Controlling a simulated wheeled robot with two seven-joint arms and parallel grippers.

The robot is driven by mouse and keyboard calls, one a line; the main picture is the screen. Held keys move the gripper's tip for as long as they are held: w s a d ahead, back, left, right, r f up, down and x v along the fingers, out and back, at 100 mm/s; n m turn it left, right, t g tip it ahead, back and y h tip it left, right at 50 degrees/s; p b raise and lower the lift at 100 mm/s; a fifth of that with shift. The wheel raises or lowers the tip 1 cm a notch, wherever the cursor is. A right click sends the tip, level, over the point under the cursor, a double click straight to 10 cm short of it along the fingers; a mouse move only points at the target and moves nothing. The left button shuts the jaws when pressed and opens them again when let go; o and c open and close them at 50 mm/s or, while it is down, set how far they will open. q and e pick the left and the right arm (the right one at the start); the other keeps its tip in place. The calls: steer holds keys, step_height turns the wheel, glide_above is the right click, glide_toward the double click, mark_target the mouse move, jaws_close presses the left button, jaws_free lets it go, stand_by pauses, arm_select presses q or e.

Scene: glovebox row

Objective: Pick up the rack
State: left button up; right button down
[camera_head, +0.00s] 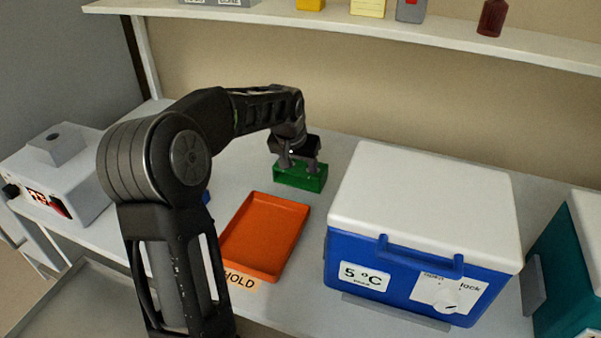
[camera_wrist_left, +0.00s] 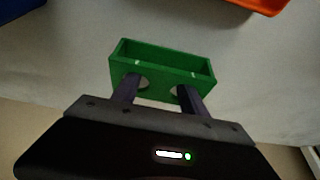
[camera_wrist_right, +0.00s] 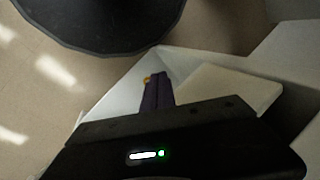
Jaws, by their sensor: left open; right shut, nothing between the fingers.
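The rack is a small green open-topped box (camera_head: 299,179) on the bench, behind and to the right of the orange tray. My left gripper (camera_head: 300,166) is over it, fingers apart, reaching down at the rack. In the left wrist view the green rack (camera_wrist_left: 160,75) lies just beyond my left fingertips (camera_wrist_left: 158,88), which overlap its near side. Two round pale spots show on that side beside the fingertips; whether the fingers touch the rack I cannot tell. My right gripper (camera_wrist_right: 156,88) is shut and empty in the right wrist view, away from the rack.
The orange tray (camera_head: 264,236) has a HOLD label (camera_head: 240,281) at its front. A blue cooler with a white lid (camera_head: 423,200) marked 5 °C stands close to the right of the rack. A grey instrument (camera_head: 62,170) is at left; a shelf (camera_head: 400,29) runs above.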

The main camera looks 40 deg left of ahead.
arm_select(q)
steer(key=shift+c, duration=0.3)
jaws_close()
stand_by(0.3)
